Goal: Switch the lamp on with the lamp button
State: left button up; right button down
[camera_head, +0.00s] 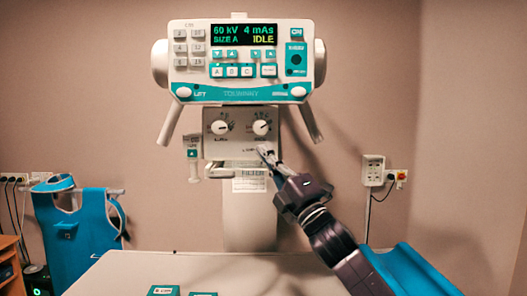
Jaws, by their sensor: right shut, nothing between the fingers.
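The X-ray head's control panel (240,60) faces me, its display reading 60 kV, 4 mAs, SIZE A and IDLE. Below it is a pale collimator box (238,143) with two round dials. My right gripper (265,152) is shut and empty, with its fingertips at the lower right of the box's front, below the right dial (262,127). The fingertips cover that spot, so I cannot make out a lamp button or whether they touch it. A small, unreadable label shows just left of them. I see no clear light patch on the table. My left gripper is out of view.
A pale table (180,272) spans the foreground, with small teal-and-white boxes (163,290) at its front edge. A teal apron (75,225) hangs at left. A wall socket (374,170) is at right. Two handles flank the X-ray head.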

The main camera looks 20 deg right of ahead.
jog(key=shift+w+d, duration=0.2)
jog(key=shift+w, duration=0.15)
dwell(0.9)
jog(key=shift+f, duration=0.15)
jog(key=shift+s+a+f, duration=0.1)
jog(key=shift+s+f, duration=0.15)
jog(key=shift+s, duration=0.25)
jog(key=shift+s+a, duration=0.1)
jog(key=shift+s+a, duration=0.2)
jog(key=shift+s, duration=0.6)
jog(key=shift+s+a, duration=0.25)
jog(key=shift+s, duration=0.6)
jog(key=shift+s+a, duration=0.2)
jog(key=shift+s, duration=0.6)
